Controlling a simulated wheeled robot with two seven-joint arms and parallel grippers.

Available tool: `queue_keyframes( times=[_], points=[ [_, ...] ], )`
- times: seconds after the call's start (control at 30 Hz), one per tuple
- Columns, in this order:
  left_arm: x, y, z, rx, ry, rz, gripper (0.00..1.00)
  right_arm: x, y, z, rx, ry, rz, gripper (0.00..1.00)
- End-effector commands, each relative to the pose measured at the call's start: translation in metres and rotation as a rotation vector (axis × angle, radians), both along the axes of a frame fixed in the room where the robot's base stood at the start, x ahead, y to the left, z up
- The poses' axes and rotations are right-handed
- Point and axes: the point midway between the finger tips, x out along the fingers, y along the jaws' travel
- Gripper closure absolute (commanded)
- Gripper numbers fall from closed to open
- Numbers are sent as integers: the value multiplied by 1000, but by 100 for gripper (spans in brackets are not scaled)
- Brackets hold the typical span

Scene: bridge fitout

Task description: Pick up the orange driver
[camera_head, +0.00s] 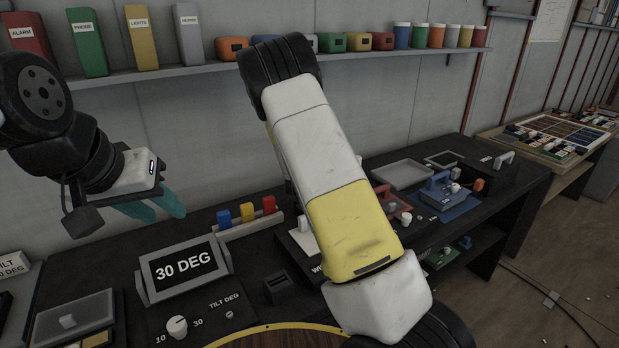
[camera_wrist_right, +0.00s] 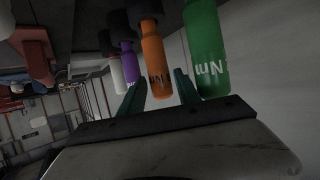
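The orange driver (camera_wrist_right: 155,62) shows in the right wrist view as an upright-looking orange handle with dark lettering. Its dark upper part runs toward the top edge. My right gripper (camera_wrist_right: 160,90) is open, with one teal finger on each side of the lower end of the orange handle. Small gaps seem to show beside the handle; I cannot tell whether either finger touches it. I cannot make out the orange driver in the head view. My left gripper (camera_head: 155,207) is open and empty above the left part of the bench.
A green driver (camera_wrist_right: 205,50) hangs close on the right of the orange one, and a purple driver (camera_wrist_right: 130,62) on its left. In the head view, my own arm covers the middle of the bench. A 30 DEG display (camera_head: 183,267) stands below my left gripper.

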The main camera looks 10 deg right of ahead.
Motion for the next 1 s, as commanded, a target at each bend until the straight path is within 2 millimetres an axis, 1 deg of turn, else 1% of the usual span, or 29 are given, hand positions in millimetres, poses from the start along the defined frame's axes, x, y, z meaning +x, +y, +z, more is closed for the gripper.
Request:
queue_keyframes(
  times=[0.03,0.1,0.17,0.4,0.47,0.6,0.63,0.9,1.0],
  points=[
    [0,0,0,0,0,0,64,6,-3,-4,0,0,-1,61],
    [0,0,0,0,0,0,64,13,-6,-6,0,-1,-1,61],
    [0,0,0,0,0,0,64,16,-7,-8,1,0,0,61],
    [0,0,0,0,0,0,64,18,-8,-8,2,0,1,61],
    [0,0,0,0,0,0,64,18,-8,-8,2,0,1,71],
    [0,0,0,0,0,0,64,18,-8,-8,1,-1,1,98],
    [0,0,0,0,0,0,64,18,-8,-8,2,0,1,100],
    [0,0,0,0,0,0,64,18,-8,-7,1,-1,1,100],
    [0,0,0,0,0,0,64,18,-8,-3,1,-3,0,100]
  ],
)
